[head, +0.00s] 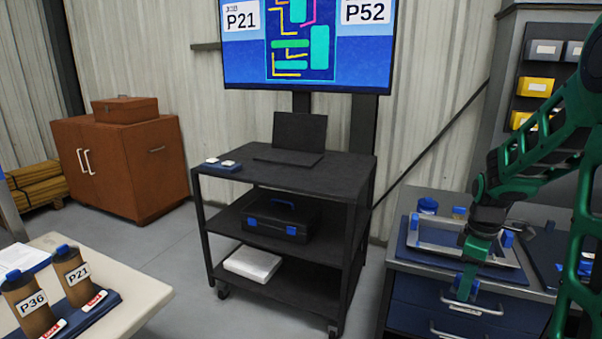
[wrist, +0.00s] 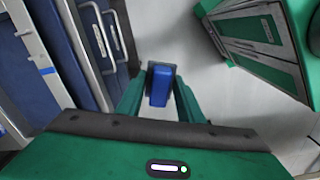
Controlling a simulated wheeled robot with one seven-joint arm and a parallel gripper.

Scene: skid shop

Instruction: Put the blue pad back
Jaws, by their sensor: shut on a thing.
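My gripper (head: 464,288) hangs at the front edge of the drawer bench on the right, over the drawer fronts. In the wrist view its green fingers (wrist: 159,92) are shut on a small blue block, seemingly the blue pad (wrist: 160,88), with a dark grey piece at its far end. It is held over the floor, beside the drawers. In the head view the pad is mostly hidden by the fingers. A metal tray (head: 437,232) lies on the bench behind my gripper, with small blue pieces (head: 507,238) at its rim.
The drawer handles (head: 470,309) stick out close to my gripper. A blue-lidded jar (head: 428,206) stands behind the tray. A black cart (head: 345,166) with a laptop stands mid-room. A table with cups (head: 75,275) is at the left. Floor between them is clear.

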